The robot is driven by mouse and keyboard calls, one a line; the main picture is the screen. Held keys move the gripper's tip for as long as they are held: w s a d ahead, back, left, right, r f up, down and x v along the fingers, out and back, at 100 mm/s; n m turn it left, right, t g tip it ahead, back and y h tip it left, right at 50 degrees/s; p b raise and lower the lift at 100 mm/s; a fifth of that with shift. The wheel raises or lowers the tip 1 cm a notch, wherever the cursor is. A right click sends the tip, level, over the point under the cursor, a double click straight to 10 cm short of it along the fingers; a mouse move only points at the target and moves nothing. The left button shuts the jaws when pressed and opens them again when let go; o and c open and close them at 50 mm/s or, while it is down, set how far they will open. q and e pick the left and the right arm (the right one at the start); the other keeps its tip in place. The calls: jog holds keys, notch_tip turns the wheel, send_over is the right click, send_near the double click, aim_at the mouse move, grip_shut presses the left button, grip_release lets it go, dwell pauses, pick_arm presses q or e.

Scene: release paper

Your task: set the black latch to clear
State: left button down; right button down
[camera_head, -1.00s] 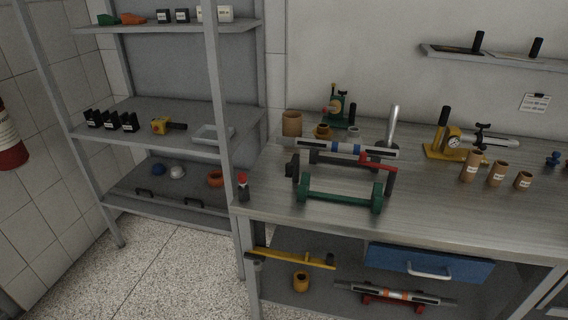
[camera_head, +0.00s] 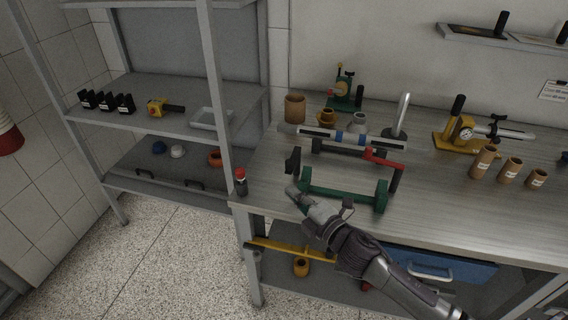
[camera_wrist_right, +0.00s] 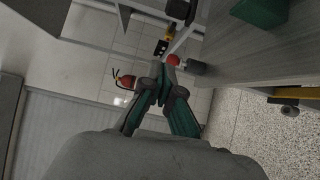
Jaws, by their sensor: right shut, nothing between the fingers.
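A black upright piece (camera_head: 293,160), which looks like the black latch, stands at the left end of a dark bar with a red right end (camera_head: 370,154) on the workbench. Its exact setting is too small to read. A green bar stand (camera_head: 345,194) is in front. My right gripper (camera_head: 292,192) is shut and empty near the bench's front edge, just below the black piece and left of the green stand. In the right wrist view its closed fingertips (camera_wrist_right: 167,66) appear near a red-topped dark object (camera_wrist_right: 194,67). A black block (camera_wrist_right: 178,10) shows at the top. My left gripper is not in view.
A silver tube with blue bands (camera_head: 335,136) lies behind the bar. The red-topped bottle (camera_head: 240,181) stands at the bench's left front corner, near a shelf post. Brown cylinders (camera_head: 510,170) and a yellow gauge fixture (camera_head: 462,140) stand to the right.

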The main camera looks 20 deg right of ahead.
jog(key=shift+r, duration=0.1)
jog(key=p+x, duration=0.2)
jog(key=x, duration=0.8)
jog(key=d+p, duration=0.1)
jog(key=d, duration=0.3)
jog(key=shift+s, duration=0.1)
jog(key=shift+a, duration=0.1)
